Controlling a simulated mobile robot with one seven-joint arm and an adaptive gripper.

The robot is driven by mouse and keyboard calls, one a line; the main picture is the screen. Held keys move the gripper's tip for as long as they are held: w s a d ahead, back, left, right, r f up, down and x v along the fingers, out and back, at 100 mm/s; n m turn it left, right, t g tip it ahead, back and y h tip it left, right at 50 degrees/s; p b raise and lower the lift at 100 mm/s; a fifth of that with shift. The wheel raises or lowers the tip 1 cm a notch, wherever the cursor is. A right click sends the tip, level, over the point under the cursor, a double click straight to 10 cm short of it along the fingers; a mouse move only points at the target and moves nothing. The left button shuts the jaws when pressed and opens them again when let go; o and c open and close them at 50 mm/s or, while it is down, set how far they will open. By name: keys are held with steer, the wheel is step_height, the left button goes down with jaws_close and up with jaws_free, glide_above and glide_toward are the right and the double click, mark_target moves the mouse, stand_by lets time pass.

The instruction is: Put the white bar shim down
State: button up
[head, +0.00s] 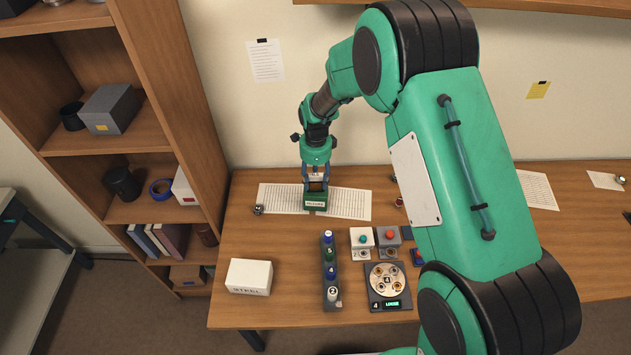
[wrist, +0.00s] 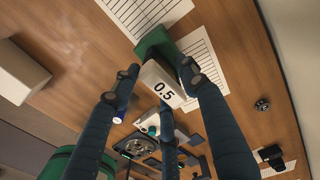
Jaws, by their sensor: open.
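The white bar shim (wrist: 163,88), marked 0.5, shows in the wrist view between the blue fingers of my gripper (head: 317,182). The fingers are open around it, and I cannot tell whether any finger still touches it. The shim is beside or over the green box (head: 315,200), which stands on the table right below my gripper in the head view. The green box also shows in the wrist view (wrist: 153,42), just past the shim. Whether the shim rests on the box is hidden by the fingers.
A white block (head: 249,277) is at the front left. A rack of numbered bottles (head: 331,290), button boxes (head: 362,242) and a round-plate device (head: 388,285) stand in front. The table (head: 285,250) between is bare.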

step_height(320, 180, up, 11)
steer(key=shift+r+p, duration=0.1)
steer(key=shift+p, duration=0.35)
steer(key=shift+r, duration=0.1)
stand_by(0.7)
steer(key=s+d+r+n+t, duration=0.1)
steer(key=s+d+r+n, duration=0.35)
steer(key=s+r, duration=0.5)
steer(key=s+d+r+n+t, duration=0.2)
steer(key=s+d+r+n, duration=0.3)
steer(key=r, duration=0.8)
steer(key=s+d+r+n+t, duration=0.1)
steer(key=s+d+n, duration=0.1)
steer(key=s, duration=0.6)
steer(key=s+d+r+n, duration=0.2)
steer(key=s+d+n, duration=0.1)
steer(key=s, duration=0.5)
steer(key=s+d+r+n+t, duration=0.1)
steer(key=s+d+n, duration=0.2)
steer(key=s, duration=0.5)
steer(key=shift+s+d+r+t, duration=0.3)
steer(key=shift+s+r, duration=0.05)
